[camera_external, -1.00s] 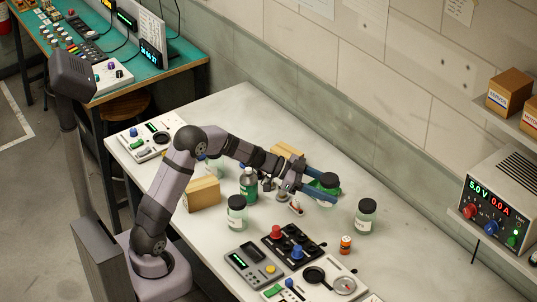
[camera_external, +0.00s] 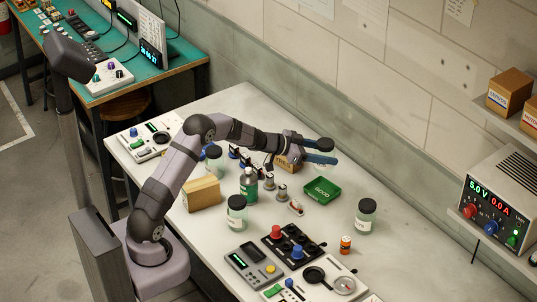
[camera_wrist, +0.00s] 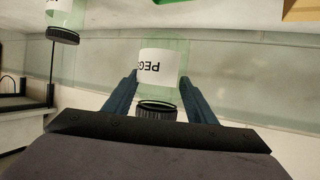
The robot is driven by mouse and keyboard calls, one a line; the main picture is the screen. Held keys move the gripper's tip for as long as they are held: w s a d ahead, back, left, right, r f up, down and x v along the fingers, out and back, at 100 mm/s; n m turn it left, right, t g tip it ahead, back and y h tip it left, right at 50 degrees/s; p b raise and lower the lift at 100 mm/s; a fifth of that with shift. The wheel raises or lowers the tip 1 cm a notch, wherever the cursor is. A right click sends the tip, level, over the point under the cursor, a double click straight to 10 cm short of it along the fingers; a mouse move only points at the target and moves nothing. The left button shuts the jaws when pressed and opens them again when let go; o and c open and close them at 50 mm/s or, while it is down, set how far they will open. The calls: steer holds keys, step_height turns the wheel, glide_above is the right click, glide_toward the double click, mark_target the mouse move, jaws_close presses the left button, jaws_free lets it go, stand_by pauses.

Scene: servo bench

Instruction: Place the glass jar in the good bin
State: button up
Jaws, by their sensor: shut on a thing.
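My gripper (camera_external: 318,156) is shut on a glass jar with a dark lid (camera_external: 324,143) and holds it in the air above the table. In the wrist view the jar (camera_wrist: 162,67) is between the two blue fingers (camera_wrist: 160,98); it is clear greenish glass with a white label, its black lid towards me. The good bin (camera_external: 322,190) is a shallow green tray marked GOOD on the table. My gripper is above and behind it in the outside view. Part of a green thing shows at the top of the wrist view.
Other lidded jars (camera_external: 236,213) stand on the table, one at the right (camera_external: 366,217) and one behind the arm. The concrete wall (camera_external: 300,90) runs behind.

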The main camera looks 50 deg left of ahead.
steer(key=shift+f+p, duration=0.85)
steer(key=shift+f, duration=4.1)
steer(key=shift+f, duration=0.2)
steer(key=o, duration=1.2)
steer(key=shift+c, duration=0.2)
